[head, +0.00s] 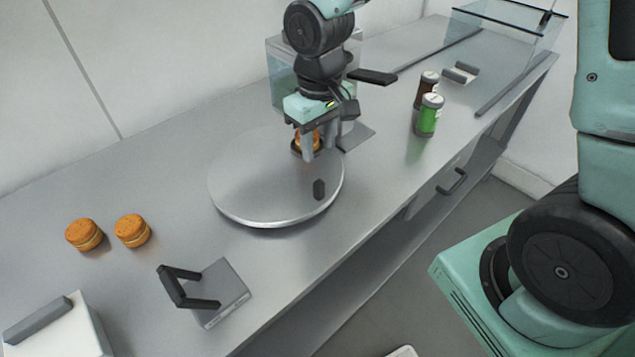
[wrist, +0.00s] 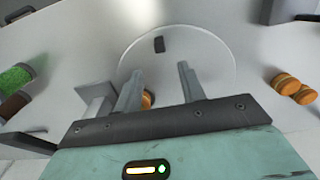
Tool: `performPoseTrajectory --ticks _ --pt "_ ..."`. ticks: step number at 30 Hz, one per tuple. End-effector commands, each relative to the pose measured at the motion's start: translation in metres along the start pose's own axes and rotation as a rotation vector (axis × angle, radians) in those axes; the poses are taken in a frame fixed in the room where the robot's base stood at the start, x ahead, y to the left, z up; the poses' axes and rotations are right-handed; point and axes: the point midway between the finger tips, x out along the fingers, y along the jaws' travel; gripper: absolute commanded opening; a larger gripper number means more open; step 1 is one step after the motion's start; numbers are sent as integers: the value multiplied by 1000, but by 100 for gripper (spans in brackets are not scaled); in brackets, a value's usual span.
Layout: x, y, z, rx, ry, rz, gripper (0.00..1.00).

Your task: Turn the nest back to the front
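A round grey turntable (head: 255,190) lies on the steel counter, with a small dark upright peg (head: 319,189) near its front edge. The peg also shows in the wrist view (wrist: 159,44). An orange filled round (head: 307,141) sits at the turntable's back right, apparently in a dark nest that my gripper mostly hides. My gripper (head: 316,154) is above the back part of the turntable, its fingers apart. In the wrist view a bit of the round (wrist: 147,100) shows near the left finger, and the gap between the fingers is empty. I cannot tell whether the fingers touch anything.
Two filled rounds (head: 108,233) lie left on the counter. A grey block with a black handle (head: 221,292) stands in front. A green jar (head: 429,116) and a brown jar (head: 426,90) stand right. A clear box (head: 283,75) is behind my gripper. The counter's left middle is free.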

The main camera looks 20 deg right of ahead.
Motion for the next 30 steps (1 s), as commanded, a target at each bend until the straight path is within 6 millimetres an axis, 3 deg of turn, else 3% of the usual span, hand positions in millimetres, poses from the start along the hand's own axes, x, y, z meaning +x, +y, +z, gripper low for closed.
performPoseTrajectory --ticks 9,15,21,30 --pt "67 -1 1 -2 -6 -1 40" --pt "98 0 1 -1 -3 0 40" --pt "113 0 0 0 0 0 40" --pt "115 0 0 0 1 0 40"
